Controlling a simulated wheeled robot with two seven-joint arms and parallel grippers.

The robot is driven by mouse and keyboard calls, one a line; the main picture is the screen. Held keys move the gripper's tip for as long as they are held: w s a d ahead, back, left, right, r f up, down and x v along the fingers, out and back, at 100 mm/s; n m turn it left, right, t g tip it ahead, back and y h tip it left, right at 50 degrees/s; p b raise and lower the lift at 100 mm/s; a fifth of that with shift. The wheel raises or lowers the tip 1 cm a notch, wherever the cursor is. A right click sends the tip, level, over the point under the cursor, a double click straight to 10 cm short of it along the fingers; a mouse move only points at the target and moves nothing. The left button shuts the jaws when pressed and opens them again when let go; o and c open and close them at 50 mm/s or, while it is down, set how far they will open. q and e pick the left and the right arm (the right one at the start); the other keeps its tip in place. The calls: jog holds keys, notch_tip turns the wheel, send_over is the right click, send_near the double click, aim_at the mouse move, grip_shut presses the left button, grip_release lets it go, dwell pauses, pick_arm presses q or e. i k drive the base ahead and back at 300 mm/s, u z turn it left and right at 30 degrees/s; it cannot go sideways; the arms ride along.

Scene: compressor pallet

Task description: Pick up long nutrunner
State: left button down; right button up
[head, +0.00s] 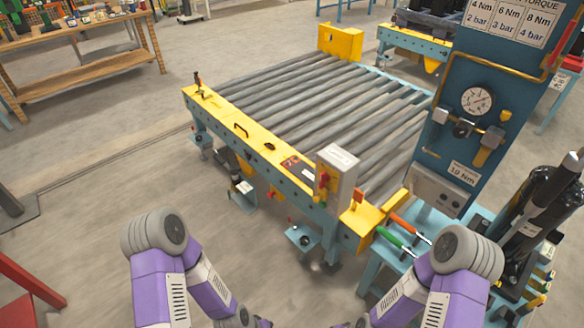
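Long black cylindrical tools (553,196) stand tilted at the right edge, beside the blue torque panel. They look like nutrunners, and one carries a white label. They overlap, so I cannot tell clearly which is the long one. Both of my purple and grey arms come up from the bottom edge, the left one left of centre and the right one in front of the blue stand. Their forearms run down out of the picture and neither gripper shows. Nothing is seen touching the black tools.
A blue panel (465,135) with a pressure gauge (477,100) rises at the right. Green-handled (388,236) and orange-handled (401,222) tools lie at its foot. A roller conveyor (320,115) with a control box (335,178) fills the middle.

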aim_at(572, 164)
jog(key=z, duration=0.1)
jog(key=i, duration=0.65)
jog(key=z, duration=1.7)
